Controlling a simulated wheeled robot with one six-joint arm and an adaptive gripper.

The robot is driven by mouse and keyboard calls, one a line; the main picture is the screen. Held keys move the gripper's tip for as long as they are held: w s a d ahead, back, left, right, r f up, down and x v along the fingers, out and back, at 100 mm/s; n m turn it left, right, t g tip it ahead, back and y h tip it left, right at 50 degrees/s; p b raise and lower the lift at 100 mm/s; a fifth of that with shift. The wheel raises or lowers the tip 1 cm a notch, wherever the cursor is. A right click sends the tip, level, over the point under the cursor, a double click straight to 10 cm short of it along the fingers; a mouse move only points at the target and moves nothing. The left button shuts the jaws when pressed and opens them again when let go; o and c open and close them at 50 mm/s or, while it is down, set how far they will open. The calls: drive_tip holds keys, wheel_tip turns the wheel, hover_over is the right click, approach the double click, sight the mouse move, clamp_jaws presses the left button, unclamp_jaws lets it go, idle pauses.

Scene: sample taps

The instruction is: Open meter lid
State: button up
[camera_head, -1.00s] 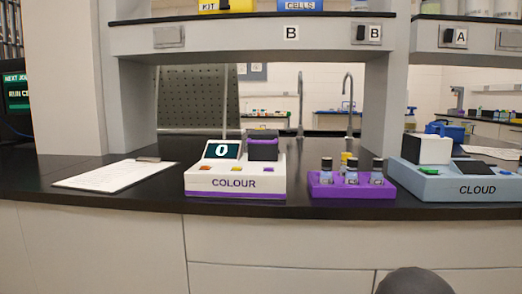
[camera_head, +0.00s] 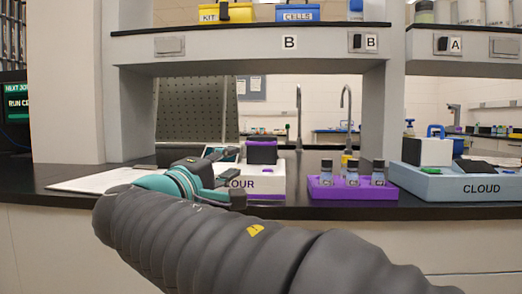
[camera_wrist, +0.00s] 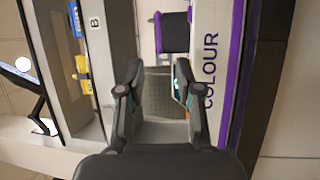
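The white COLOUR meter (camera_head: 272,182) stands on the black bench, partly hidden behind my gripper in the head view. Its black lid (camera_head: 262,153) with purple edging is shut on the meter's right part. In the wrist view, turned sideways, the lid (camera_wrist: 174,32) is at the top and the meter body (camera_wrist: 205,22) runs down the right. My gripper (camera_head: 228,180) is in front of the meter's left part in the head view. In the wrist view my gripper (camera_wrist: 157,70) is open, with nothing between its fingers. The lid lies beyond the fingertips, apart from them.
A purple rack (camera_head: 350,190) with several vials stands right of the meter. A blue-grey CLOUD meter (camera_head: 470,187) is further right. A white sheet (camera_head: 95,181) lies at left. A shelf (camera_head: 250,45) with a yellow kit box (camera_head: 226,13) and blue cells box (camera_head: 298,13) spans above.

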sight(260, 144)
drive_tip(key=x, duration=0.6)
drive_tip(key=p+x, duration=0.1)
drive_tip(key=x, duration=0.6)
drive_tip(key=shift+w+a+r, duration=0.15)
drive_tip(key=shift+w+r, duration=0.1)
drive_tip(key=shift+w, duration=0.05)
clamp_jaws()
